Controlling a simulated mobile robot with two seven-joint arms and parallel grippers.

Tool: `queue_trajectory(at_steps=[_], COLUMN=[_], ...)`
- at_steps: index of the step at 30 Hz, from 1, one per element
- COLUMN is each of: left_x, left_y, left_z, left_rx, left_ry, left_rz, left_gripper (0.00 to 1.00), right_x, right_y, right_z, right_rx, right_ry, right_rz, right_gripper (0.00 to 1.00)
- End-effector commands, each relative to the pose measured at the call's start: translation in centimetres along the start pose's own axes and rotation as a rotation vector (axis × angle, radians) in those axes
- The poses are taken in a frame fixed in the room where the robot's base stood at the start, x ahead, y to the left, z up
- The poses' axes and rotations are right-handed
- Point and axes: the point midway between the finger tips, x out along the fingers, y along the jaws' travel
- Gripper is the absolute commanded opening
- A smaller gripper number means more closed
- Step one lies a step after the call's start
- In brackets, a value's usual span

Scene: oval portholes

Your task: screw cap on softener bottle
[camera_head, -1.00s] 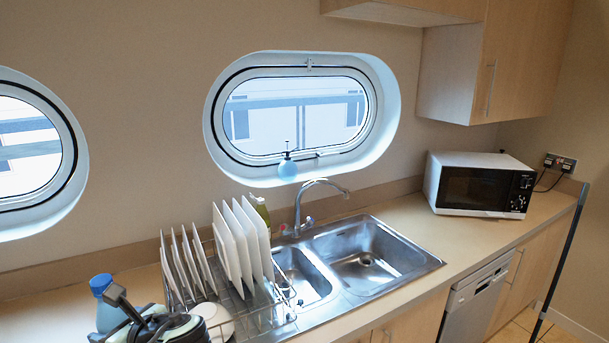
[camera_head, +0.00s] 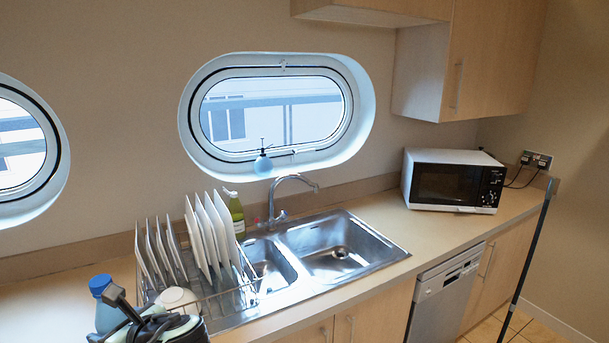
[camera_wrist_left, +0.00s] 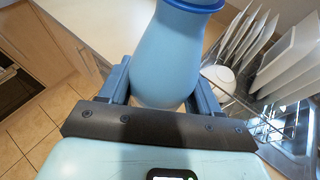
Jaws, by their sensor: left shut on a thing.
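A light blue softener bottle (camera_head: 106,316) with a darker blue cap (camera_head: 100,285) on its top shows at the lower left of the head view. My left gripper (camera_head: 122,308) is shut on this bottle, its dark fingers beside the body. In the left wrist view the bottle (camera_wrist_left: 168,60) stands between the two fingers of the gripper (camera_wrist_left: 163,85), and the cap's lower edge (camera_wrist_left: 195,4) shows at the top. I cannot tell how tightly the cap sits. My right gripper is not in view.
A dish rack (camera_head: 233,299) with several white plates (camera_head: 207,238) stands just right of the bottle. Beyond it are a steel sink (camera_head: 330,247), a green bottle (camera_head: 236,212) and a microwave (camera_head: 455,182). The counter (camera_head: 430,228) between sink and microwave is clear.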

Motion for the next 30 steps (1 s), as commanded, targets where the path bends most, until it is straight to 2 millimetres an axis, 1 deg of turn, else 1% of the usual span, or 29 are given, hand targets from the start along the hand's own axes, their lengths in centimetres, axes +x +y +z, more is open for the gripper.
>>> queue_trajectory(at_steps=[2, 5, 8, 11, 14, 17, 18, 20, 21, 24, 27, 30], left_x=[-0.1, 0.4, 0.8, 1.1, 1.1, 0.9, 0.8, 0.4, 0.2, -0.4, -0.9, -1.2], left_y=[0.0, -1.6, -3.3, -5.4, -7.7, -10.0, -10.8, -11.8, -12.3, -13.0, -13.3, -13.4], left_z=[0.1, -1.0, -2.4, -4.5, -7.4, -11.4, -13.2, -15.9, -17.5, -20.6, -22.7, -23.9], left_rx=[-0.002, 0.019, 0.044, 0.078, 0.121, 0.176, 0.198, 0.229, 0.246, 0.274, 0.293, 0.302], left_ry=[-0.003, -0.003, -0.003, -0.005, -0.005, -0.007, -0.007, -0.008, -0.008, -0.012, -0.015, -0.018], left_rz=[-0.001, -0.043, -0.099, -0.175, -0.273, -0.397, -0.449, -0.523, -0.565, -0.643, -0.696, -0.727], left_gripper=[0.00, 0.00, 0.00, 0.00, 0.00, 0.00, 0.00, 0.00, 0.00, 0.00, 0.00, 0.00], right_x=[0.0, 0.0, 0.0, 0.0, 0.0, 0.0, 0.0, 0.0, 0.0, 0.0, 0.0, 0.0], right_y=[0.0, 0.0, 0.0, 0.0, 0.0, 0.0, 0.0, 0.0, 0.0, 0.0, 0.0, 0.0], right_z=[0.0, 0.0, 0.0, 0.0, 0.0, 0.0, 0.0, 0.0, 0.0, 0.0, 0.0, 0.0], right_rx=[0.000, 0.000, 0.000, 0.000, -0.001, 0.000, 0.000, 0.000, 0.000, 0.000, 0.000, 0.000], right_ry=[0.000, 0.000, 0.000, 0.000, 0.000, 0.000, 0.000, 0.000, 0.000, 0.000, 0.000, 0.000], right_rz=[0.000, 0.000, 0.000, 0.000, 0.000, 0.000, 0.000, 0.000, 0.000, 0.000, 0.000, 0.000], right_gripper=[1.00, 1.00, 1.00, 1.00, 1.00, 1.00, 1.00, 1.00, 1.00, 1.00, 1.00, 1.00])
